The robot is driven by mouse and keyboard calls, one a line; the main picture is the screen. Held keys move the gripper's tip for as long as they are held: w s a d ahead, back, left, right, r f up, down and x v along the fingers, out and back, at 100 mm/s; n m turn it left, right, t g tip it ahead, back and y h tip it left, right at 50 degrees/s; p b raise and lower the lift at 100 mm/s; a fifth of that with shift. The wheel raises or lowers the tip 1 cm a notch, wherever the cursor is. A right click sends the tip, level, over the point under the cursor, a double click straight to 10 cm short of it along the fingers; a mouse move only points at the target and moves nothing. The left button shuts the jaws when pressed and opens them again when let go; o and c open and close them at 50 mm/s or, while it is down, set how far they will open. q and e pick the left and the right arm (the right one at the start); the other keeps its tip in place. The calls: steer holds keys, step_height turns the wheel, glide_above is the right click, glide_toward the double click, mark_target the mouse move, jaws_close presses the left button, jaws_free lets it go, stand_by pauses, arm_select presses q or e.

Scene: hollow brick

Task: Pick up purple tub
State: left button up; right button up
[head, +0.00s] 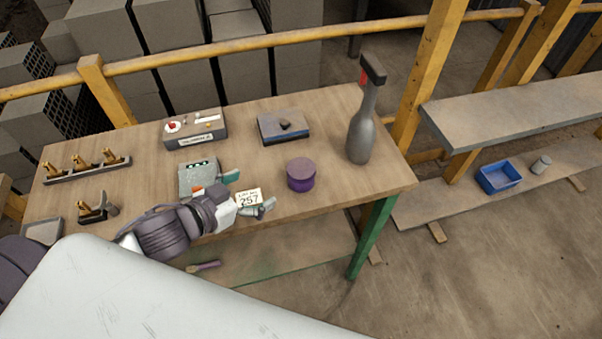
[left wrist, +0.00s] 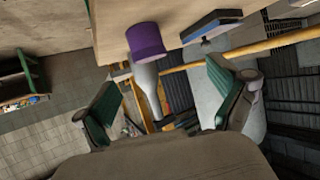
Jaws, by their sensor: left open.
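The purple tub (head: 301,175) is a short round tub with a darker lid, upright on the wooden table (head: 340,125) towards its right side. My left gripper (head: 253,191) is over the front part of the table, left of the tub and apart from it. In the left wrist view the tub (left wrist: 146,40) shows beyond the two spread fingers, a little above the middle between them. My left gripper (left wrist: 165,95) is open with nothing between its fingers. My right gripper is not in view.
A grey bottle-shaped object (head: 361,125) stands right of the tub. A blue-grey box (head: 284,128) lies behind it. A grey device (head: 199,178) is further left. A yellow rail (head: 250,43) runs behind the table.

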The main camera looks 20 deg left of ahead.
mark_target(300, 169)
arm_select(q)
steer(key=shift+m+h, duration=0.5)
steer(key=shift+h, duration=0.4)
steer(key=x, duration=0.2)
steer(key=r+p+x, duration=0.1)
steer(key=x, duration=0.2)
steer(key=d+x, duration=0.1)
steer(key=x, duration=0.1)
steer(key=shift+w+d+r, duration=0.1)
steer(key=shift+w+r, duration=0.05)
steer(key=shift+w, duration=0.2)
steer(key=shift+w+d+f, duration=0.25)
steer(key=shift+w+d, duration=0.05)
steer(key=shift+w, duration=0.1)
steer(key=p+x, duration=0.2)
steer(key=x, duration=0.2)
steer(key=shift+w+d+f, duration=0.2)
steer(key=shift+w+f, duration=0.05)
steer(key=shift+f, duration=0.1)
steer(key=shift+w+d+f, duration=0.1)
steer(key=shift+w+f, duration=0.05)
steer(key=c, duration=1.2)
steer(key=shift+c, duration=1)
